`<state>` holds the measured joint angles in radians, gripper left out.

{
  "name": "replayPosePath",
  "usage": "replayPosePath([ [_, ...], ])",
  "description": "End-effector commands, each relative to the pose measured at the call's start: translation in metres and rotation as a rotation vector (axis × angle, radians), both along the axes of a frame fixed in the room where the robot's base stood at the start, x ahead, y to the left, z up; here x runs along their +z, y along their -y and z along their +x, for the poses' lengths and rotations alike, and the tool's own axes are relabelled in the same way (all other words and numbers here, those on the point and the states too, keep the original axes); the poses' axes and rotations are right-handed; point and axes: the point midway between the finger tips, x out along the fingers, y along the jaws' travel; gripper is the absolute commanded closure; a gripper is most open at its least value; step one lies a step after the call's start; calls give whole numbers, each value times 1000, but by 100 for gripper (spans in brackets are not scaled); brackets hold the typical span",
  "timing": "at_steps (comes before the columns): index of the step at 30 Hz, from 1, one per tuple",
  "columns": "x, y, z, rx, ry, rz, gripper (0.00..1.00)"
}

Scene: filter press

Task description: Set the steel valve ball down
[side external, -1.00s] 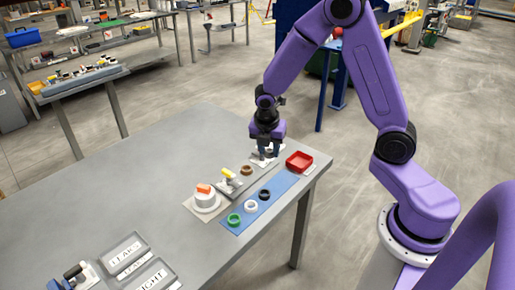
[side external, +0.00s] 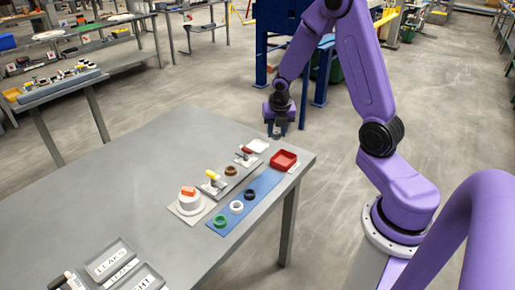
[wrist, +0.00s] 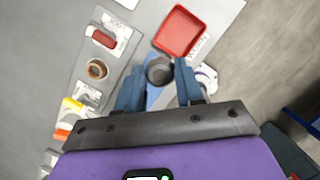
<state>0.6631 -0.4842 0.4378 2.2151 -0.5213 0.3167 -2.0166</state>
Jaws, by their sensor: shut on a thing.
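My gripper (side external: 277,132) is held in the air above the far right end of the table, to the right of a small white pad (side external: 257,146). In the wrist view its two blue-grey fingers (wrist: 158,82) are shut on the round grey steel valve ball (wrist: 158,70). The fingers hide part of the ball. In the side view the ball is too small to make out clearly. The red square tray (side external: 284,158) is near the gripper; in the wrist view the tray (wrist: 178,32) lies just beyond the ball.
A grey rail carries a red-handled valve (side external: 243,155), a brown ring (side external: 231,170) and a yellow-handled valve (side external: 211,176). A blue mat (side external: 265,185) holds green, white and black rings. A white round part with an orange top (side external: 189,199) stands nearby.

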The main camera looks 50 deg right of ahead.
Motion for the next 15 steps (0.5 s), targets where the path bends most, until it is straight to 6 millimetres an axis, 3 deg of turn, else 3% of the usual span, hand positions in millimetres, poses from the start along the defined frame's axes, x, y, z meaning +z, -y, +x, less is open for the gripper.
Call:
replayPosePath([
  [6, -5, 17, 7, 36, 4, -7, 94],
  [15, -28, 38, 55, 37, 4, -8, 94],
])
